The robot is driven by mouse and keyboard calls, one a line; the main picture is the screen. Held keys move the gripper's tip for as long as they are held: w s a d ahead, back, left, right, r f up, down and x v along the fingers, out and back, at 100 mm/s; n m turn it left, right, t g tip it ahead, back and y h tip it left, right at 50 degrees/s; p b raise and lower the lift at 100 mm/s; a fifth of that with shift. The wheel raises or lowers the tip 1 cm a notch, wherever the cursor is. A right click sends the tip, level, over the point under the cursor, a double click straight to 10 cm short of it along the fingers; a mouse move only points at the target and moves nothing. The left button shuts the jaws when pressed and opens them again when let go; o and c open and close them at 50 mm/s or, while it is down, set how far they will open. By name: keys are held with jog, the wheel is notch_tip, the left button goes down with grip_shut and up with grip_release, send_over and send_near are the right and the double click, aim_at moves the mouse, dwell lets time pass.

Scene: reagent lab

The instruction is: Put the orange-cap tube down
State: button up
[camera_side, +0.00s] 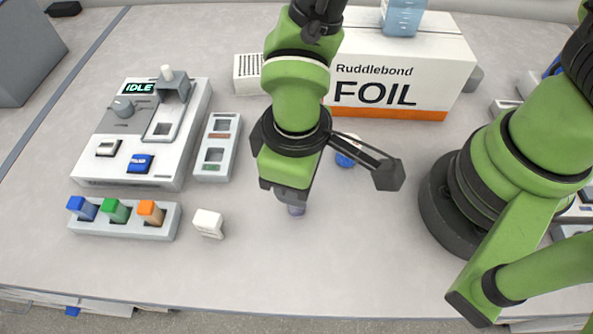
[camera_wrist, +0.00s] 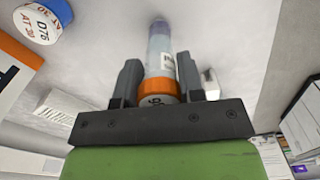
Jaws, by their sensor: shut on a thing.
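The orange-cap tube shows in the wrist view with its orange cap (camera_wrist: 160,85) between my two fingers and its clear, bluish body (camera_wrist: 160,48) pointing away from my gripper. A label with a barcode is on the body. My gripper (camera_wrist: 157,82) is shut on the tube at the cap end. In the side view my gripper (camera_side: 287,190) points down over the open table, right of the white block. Only the tube's lower end (camera_side: 296,210) shows below the fingers there. I cannot tell whether it touches the table.
A rack (camera_side: 122,229) with blue, green and orange blocks and a white block (camera_side: 208,223) are left. Behind are an instrument reading IDLE (camera_side: 140,125) and a two-slot holder (camera_side: 217,150). A blue round container (camera_side: 345,158) and FOIL box (camera_side: 400,75) stand behind right. The front table is clear.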

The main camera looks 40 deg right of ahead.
jog(key=o, duration=0.9)
notch_tip(320, 180, up, 12)
jog(key=shift+r, duration=0.1)
jog(key=shift+s+d+r+m+t+y, duration=0.35)
jog(key=shift+s+d+r+m+t, duration=0.65)
jog(key=shift+d+r+m, duration=1.4)
jog(key=shift+s+d+r+m+t+y, duration=0.3)
jog(key=shift+s+d+r+m+t, duration=0.9)
jog(key=shift+d, duration=2.35)
jog(key=shift+s+d+r+m+t+y, duration=0.3)
jog(key=shift+d+r+m+t, duration=1.1)
jog(key=shift+d+r, duration=1.4)
jog(key=shift+d+f, duration=0.15)
jog(key=shift+f, duration=0.05)
